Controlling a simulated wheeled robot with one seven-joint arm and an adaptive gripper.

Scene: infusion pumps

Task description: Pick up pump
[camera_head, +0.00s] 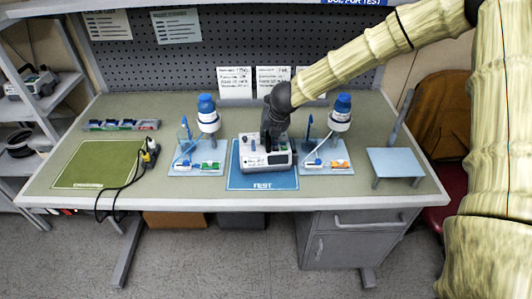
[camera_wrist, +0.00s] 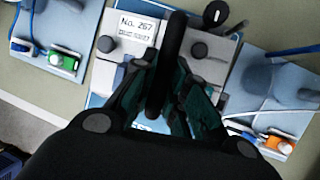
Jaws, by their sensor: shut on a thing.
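The pump (camera_head: 266,160) is a white and grey box on the blue mat marked TEST (camera_head: 262,183), at the middle of the bench. In the wrist view the pump (camera_wrist: 128,28) has a label reading No. 267 and a dark handle bar (camera_wrist: 172,45) across its top. My gripper (camera_head: 270,138) reaches down from above onto the pump. In the wrist view my gripper (camera_wrist: 172,98) has its fingers on both sides of the handle, shut on it. The fingers hide part of the pump's top. I cannot tell whether the pump touches the mat.
Light-blue trays with blue-topped bottles stand close on the left (camera_head: 196,168) and right (camera_head: 326,167) of the mat. A small blue stand (camera_head: 396,162) is at the right.

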